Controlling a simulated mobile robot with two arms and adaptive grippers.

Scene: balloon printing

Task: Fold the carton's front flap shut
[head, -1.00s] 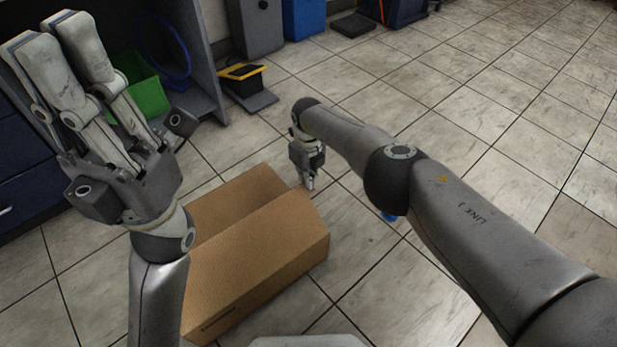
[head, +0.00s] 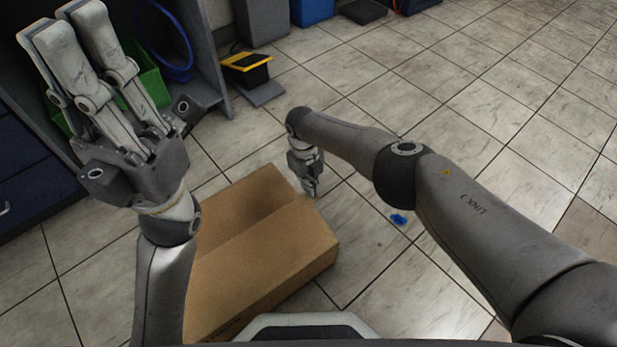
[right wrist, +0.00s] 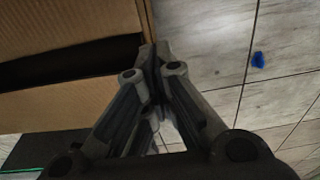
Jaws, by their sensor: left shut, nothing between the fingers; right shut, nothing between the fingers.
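The brown cardboard carton (head: 275,265) stands on the floor in the lower middle of the head view. A crease or edge runs along its top; I cannot tell from there how the front flap lies. In the right wrist view the carton (right wrist: 70,20) fills the upper left, with a dark gap between two cardboard panels. My right gripper (head: 312,192) is shut and empty, close beside the carton's far right corner. Its fingertips show in the right wrist view (right wrist: 153,52) next to the cardboard edge; contact is unclear. My left gripper (head: 66,22) is shut and empty, raised left of the carton, its forearm hiding the carton's left side.
A blue scrap (head: 398,219) lies on the tiled floor right of the carton. A grey shelf unit with a green bin (head: 153,88) stands behind my left gripper. A black and yellow device (head: 247,66) stands behind the carton. The floor to the right is mostly clear.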

